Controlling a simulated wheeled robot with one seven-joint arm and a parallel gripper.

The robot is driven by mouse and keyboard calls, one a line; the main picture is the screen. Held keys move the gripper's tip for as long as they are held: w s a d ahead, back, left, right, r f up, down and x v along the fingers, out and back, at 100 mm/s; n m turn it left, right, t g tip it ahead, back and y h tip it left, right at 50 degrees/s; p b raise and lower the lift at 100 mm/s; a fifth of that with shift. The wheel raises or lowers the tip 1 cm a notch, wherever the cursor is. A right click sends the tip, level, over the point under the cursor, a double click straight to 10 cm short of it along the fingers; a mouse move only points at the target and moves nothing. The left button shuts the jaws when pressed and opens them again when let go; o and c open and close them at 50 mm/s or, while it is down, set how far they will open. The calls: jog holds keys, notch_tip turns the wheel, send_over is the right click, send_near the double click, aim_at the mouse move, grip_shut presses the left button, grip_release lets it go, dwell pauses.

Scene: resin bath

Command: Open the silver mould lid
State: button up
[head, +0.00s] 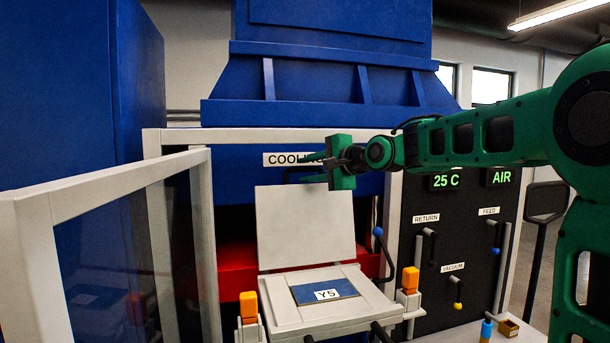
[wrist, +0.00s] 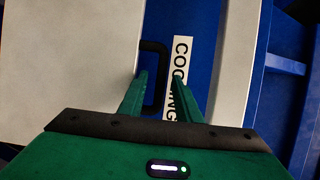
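The silver mould lid (head: 305,228) stands raised and nearly upright at the back of the mould (head: 275,315), whose inside with a blue plate marked Y5 (head: 325,290) is exposed. In the wrist view the lid (wrist: 65,60) is the pale panel at left. Its black handle (wrist: 163,75) is at the lid's top edge. My gripper (head: 311,169) is at that handle, with its fingers pointing left in the head view. In the wrist view my gripper (wrist: 159,78) is open, with the handle's bar showing between the apart fingers. Contact with the handle cannot be told.
Orange-topped clamps (head: 249,305) and (head: 410,280) flank the mould. A clear framed door (head: 110,185) stands open at left. A blue-knobbed lever (head: 378,232) is right of the lid. The black valve panel (head: 455,235) is further right. A COOLING sign (wrist: 181,60) is behind the handle.

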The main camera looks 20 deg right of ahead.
jog(key=shift+x, duration=1.25)
jog(key=shift+c, duration=0.7)
